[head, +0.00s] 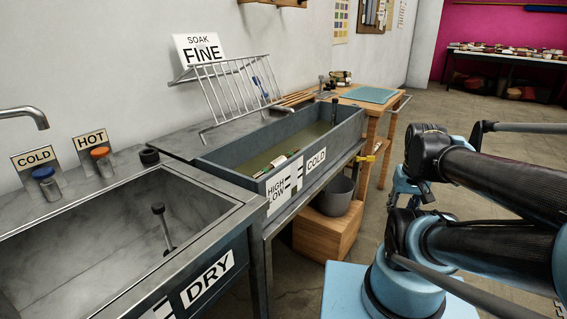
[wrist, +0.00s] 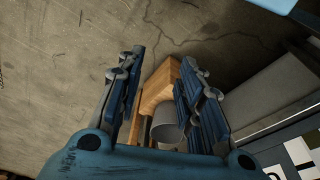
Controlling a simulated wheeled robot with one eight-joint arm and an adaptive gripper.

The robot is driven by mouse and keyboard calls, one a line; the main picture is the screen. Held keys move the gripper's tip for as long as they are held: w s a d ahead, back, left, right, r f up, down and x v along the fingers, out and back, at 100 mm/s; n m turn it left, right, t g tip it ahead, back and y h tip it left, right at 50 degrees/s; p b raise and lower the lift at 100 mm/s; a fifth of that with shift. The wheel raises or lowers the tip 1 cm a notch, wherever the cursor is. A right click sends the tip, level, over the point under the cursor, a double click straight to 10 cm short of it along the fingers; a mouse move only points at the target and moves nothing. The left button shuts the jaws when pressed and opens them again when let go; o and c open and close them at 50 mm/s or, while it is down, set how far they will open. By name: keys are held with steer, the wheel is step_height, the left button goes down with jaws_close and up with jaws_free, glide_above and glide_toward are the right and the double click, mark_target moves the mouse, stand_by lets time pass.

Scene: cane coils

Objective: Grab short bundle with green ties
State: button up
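A small bundle (head: 277,165) lies in the water of the grey soak tank (head: 222,172), close to its near wall. It has dark green and reddish parts; its ties are too small to tell apart. My gripper (wrist: 163,64) is open and empty in the wrist view, its two dark blue fingers apart. It points down past the tank's outer side, toward the floor, with no bundle between the fingers. In the head view my arm is at the right, outside the tank, and the fingertips cannot be made out.
A wooden crate (head: 322,233) and grey bucket (head: 336,194) stand below the tank. A wire rack (head: 232,88) rises behind it. The empty DRY sink (head: 95,240) is at the left. More bundles (head: 341,77) lie by a teal mat (head: 370,94).

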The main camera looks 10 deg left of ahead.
steer(key=shift+a, duration=0.1)
steer(key=w+a+r+m+g+y, duration=0.15)
steer(key=w+a+r+y, duration=0.25)
steer(key=w+a+r, duration=0.9)
steer(key=r+m+g+y, duration=0.2)
steer(key=g+y, duration=0.1)
glide_above(289, 155)
steer(key=w+d, duration=0.3)
steer(key=d, duration=0.7)
steer(key=x, duration=1.7)
steer(key=shift+w+a+f, duration=0.1)
steer(key=shift+w+f, duration=0.05)
steer(key=shift+f, duration=0.15)
jaws_close()
